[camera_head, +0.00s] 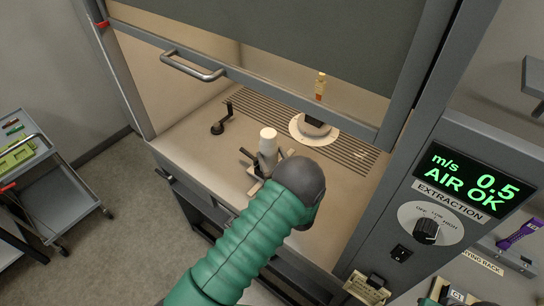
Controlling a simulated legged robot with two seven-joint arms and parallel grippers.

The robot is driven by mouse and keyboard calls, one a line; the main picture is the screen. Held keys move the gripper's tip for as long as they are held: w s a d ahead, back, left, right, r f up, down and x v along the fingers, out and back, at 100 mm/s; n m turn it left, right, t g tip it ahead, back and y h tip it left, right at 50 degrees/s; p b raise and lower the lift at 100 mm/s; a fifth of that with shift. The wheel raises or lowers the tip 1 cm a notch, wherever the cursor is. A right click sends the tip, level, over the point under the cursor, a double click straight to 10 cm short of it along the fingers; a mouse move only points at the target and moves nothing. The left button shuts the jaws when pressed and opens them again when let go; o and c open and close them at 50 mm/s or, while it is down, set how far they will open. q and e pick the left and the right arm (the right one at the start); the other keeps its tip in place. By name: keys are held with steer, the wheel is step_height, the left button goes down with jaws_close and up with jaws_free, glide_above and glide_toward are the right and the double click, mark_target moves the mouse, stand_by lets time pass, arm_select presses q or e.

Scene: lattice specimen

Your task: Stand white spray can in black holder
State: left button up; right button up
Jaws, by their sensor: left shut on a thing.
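A white spray can (268,146) stands roughly upright inside the fume cupboard, near the front of its worktop. My left gripper (258,165) is shut on the can; its dark fingers show at the can's left and lower side, and my green-sleeved arm hides the rest. I cannot tell whether the can's base touches the worktop. A small black item with a round base and a short upright (219,125), which may be the black holder, sits on the worktop to the left and farther back, apart from the can. My right gripper is not in view.
A white round dish with a dark block (301,128) lies behind the can, to the right. A small amber bottle (320,86) stands at the back. The raised sash with its handle (193,66) hangs above the opening. Worktop between can and black item is clear.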

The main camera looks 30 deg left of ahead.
arm_select(q)
steer(key=shift+f, duration=0.25)
steer(key=o, duration=1.8)
steer(key=shift+v, duration=2.5)
steer(key=shift+r, duration=0.1)
steer(key=b+v, duration=0.3)
steer(key=v, duration=1.4)
